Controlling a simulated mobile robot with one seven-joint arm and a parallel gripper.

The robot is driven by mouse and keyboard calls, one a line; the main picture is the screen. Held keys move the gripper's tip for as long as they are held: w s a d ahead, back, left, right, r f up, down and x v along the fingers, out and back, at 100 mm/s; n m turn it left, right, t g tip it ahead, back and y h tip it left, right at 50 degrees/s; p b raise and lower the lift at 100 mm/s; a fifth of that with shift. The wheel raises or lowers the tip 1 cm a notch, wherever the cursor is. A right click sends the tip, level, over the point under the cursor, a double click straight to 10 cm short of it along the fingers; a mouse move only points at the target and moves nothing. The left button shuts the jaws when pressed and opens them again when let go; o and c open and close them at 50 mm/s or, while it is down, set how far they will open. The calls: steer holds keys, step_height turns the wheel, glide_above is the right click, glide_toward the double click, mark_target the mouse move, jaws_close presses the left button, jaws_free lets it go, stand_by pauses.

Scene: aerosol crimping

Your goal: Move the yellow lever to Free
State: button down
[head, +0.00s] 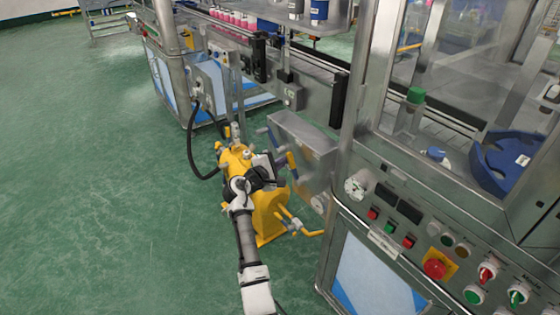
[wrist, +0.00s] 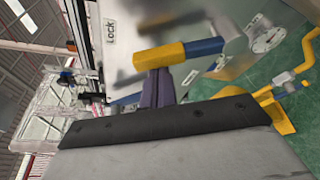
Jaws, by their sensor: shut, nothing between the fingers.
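The lever has a yellow end (wrist: 160,55) and a blue section (wrist: 205,47) in the wrist view, running right to a grey metal arm and round mount. The yellow end also shows small in the head view (head: 291,160), beside the grey metal box (head: 305,140). My gripper (wrist: 157,85) is shut and empty, its narrow purplish fingers right at the yellow end. I cannot tell whether they touch it. In the head view my gripper (head: 267,172) is small and dark in front of the lever. No "Free" mark is readable.
A yellow machine body (head: 265,215) stands under and beside my gripper, with yellow pipes (head: 300,228) at its lower right. A control panel (head: 430,245) with buttons is at the right. A black cable (head: 192,150) hangs at the left. Open green floor lies left.

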steer(key=shift+s, duration=0.1)
stand_by(0.3)
steer(key=s+m+b, duration=0.1)
steer(key=b, duration=0.1)
steer(key=d+m+t+b, duration=0.1)
steer(key=m+b, duration=0.1)
steer(key=s+d+r+m+b, duration=0.1)
steer(key=b, duration=0.1)
steer(key=shift+s+t+b, duration=0.3)
steer(key=shift+b, duration=0.05)
steer(key=s+d+m+b, duration=0.1)
steer(key=m+b, duration=0.1)
steer(key=b, duration=0.1)
steer(key=s+d+m+t+h+b, duration=0.1)
steer(key=m+b, duration=0.2)
steer(key=b, duration=0.1)
steer(key=s+m+h+b, duration=0.1)
steer(key=s+m+b, duration=0.1)
steer(key=b, duration=0.2)
steer(key=shift+d+r+m, duration=0.2)
steer(key=shift+d+m, duration=0.1)
steer(key=shift+d, duration=0.1)
steer(key=shift+r+h, duration=0.1)
steer(key=shift+h, duration=0.2)
